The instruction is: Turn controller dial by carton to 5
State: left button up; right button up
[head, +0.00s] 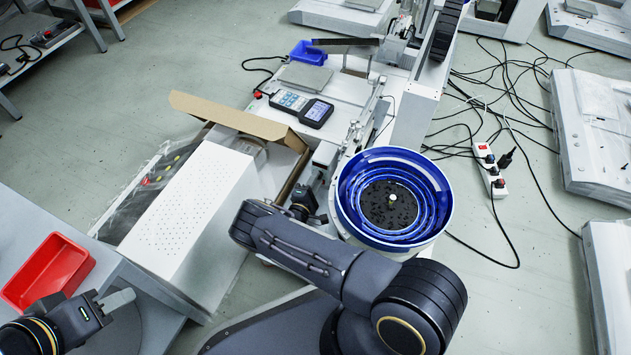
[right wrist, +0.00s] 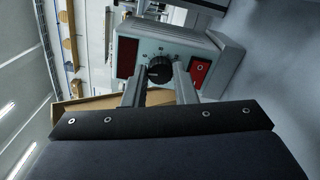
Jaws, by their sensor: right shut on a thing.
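The controller (right wrist: 182,50) is a grey box with a pale front panel in the right wrist view. Its black round dial (right wrist: 160,70) has tick marks around it; the numbers are too small to read. My right gripper (right wrist: 160,74) has its two fingers on either side of the dial and is shut on it. The open brown carton (head: 285,139) stands left of the bowl feeder in the head view. In that view my right arm hides the dial. My left gripper (head: 118,300) is at the lower left, away from the controller; its finger gap does not show.
A red switch (right wrist: 199,72) sits beside the dial. A blue bowl feeder (head: 434,210) stands right of the carton. A white perforated box (head: 190,220) is on the left, and a red tray (head: 48,270) is near my left gripper. A handheld meter (head: 317,112) lies behind the carton.

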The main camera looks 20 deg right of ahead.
jog(key=shift+s+a+f+m, duration=0.1)
jog(key=shift+f+m, duration=0.05)
jog(key=shift+m, duration=0.45)
jog(key=o, duration=0.7)
jog(key=v, duration=0.7)
jog(key=shift+s+a+p, duration=0.2)
jog(key=shift+a+p, duration=0.1)
jog(key=shift+p, duration=0.05)
